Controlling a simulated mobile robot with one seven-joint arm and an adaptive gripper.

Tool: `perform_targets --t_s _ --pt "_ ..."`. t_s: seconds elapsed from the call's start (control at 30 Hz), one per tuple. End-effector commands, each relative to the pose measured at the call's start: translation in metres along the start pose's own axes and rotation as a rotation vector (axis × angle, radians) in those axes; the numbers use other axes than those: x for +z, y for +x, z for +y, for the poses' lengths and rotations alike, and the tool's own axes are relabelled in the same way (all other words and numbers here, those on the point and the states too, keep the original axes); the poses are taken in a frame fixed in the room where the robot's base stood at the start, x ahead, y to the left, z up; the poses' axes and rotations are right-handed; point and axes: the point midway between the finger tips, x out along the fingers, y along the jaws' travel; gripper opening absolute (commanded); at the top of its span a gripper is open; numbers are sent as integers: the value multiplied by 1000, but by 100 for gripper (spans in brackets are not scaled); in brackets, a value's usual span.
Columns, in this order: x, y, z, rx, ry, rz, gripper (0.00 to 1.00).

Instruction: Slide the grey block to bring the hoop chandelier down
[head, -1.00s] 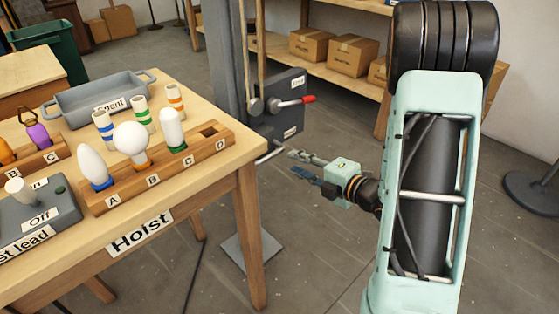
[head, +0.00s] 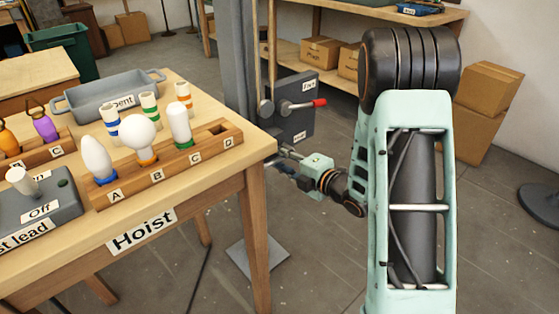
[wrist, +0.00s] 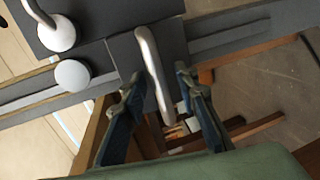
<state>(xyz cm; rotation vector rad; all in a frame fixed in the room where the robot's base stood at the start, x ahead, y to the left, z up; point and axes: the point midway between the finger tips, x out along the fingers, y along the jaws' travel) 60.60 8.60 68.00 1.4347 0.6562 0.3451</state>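A dark grey block (wrist: 124,52) on the grey rail shows in the wrist view, with a bent silver bar handle (wrist: 153,75) on it. My gripper (wrist: 160,84) is open, with one finger on each side of the handle; contact is not visible. In the head view my gripper (head: 283,163) is at the column, just past the table's right corner and below the dark grey box (head: 300,122) with a red-tipped lever (head: 318,103). The small block is not clear there. The chandelier is not in view.
The table (head: 225,165) with a "Hoist" label (head: 141,230) stands close left of my gripper. It holds a bulb rack (head: 165,172), a grey tray (head: 85,105) and a switch box (head: 40,212). Cardboard boxes (head: 320,52) are behind.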

Motion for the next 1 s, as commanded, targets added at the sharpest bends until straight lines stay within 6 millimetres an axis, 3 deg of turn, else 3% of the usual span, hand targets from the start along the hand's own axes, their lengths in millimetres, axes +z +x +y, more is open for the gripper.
perform_targets --t_s 0.2,0.47,0.87,1.0 --pt "0 0 0 0 0 0 28" --pt "0 0 0 0 0 1 0" --pt "0 0 1 0 0 1 0" --pt "2 2 10 3 -1 1 0"
